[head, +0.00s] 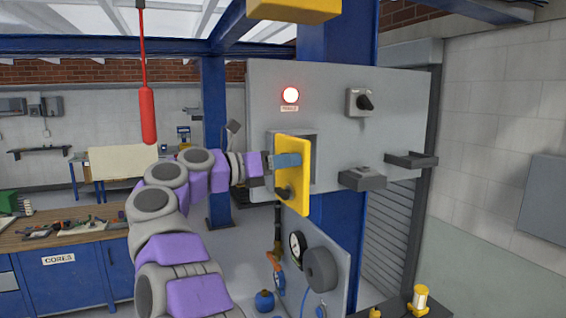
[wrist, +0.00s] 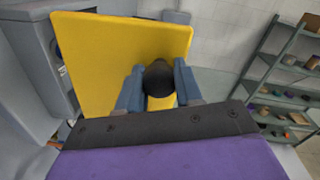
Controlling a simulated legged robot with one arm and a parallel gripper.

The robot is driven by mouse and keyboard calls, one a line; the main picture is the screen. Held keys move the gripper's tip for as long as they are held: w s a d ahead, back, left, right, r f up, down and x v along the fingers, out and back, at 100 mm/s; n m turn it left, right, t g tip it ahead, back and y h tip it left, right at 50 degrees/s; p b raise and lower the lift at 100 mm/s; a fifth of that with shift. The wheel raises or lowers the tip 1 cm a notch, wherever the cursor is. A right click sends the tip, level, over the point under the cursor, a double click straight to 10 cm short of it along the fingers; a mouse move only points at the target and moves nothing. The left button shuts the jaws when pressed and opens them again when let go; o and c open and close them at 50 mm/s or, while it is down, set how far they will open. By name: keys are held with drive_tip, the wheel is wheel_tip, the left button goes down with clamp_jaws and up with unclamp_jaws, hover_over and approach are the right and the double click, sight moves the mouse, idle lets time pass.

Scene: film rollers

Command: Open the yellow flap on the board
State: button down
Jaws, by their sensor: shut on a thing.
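The yellow flap (head: 292,206) stands swung out from a grey box (head: 309,148) on the grey board (head: 335,85), leaving part of the box's opening showing. My gripper (head: 287,160) reaches the flap from the left. In the wrist view, the flap (wrist: 115,50) fills the middle, and the blue fingers of my gripper (wrist: 158,85) are shut on its black knob (wrist: 160,76), one finger on each side. The flap hides part of the box.
The board also carries a lit red lamp (head: 290,95), a rotary switch (head: 360,101) and dark brackets. A red hanging handle (head: 148,116) is left of the board. A gauge panel (head: 315,262) is below. A workbench (head: 60,240) stands at left.

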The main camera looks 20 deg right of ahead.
drive_tip(key=shift+d+f, duration=0.15)
drive_tip(key=shift+f, duration=0.35)
drive_tip(key=c, duration=1.1)
unclamp_jaws()
drive_tip(key=o, duration=0.3)
drive_tip(key=shift+w+r, duration=0.1)
drive_tip(key=shift+o, duration=0.2)
drive_tip(key=shift+r, duration=0.15)
drive_tip(key=s+a+p, duration=0.2)
drive_tip(key=a+p, duration=0.1)
drive_tip(key=a, duration=1.4)
drive_tip(key=shift+a, duration=0.35)
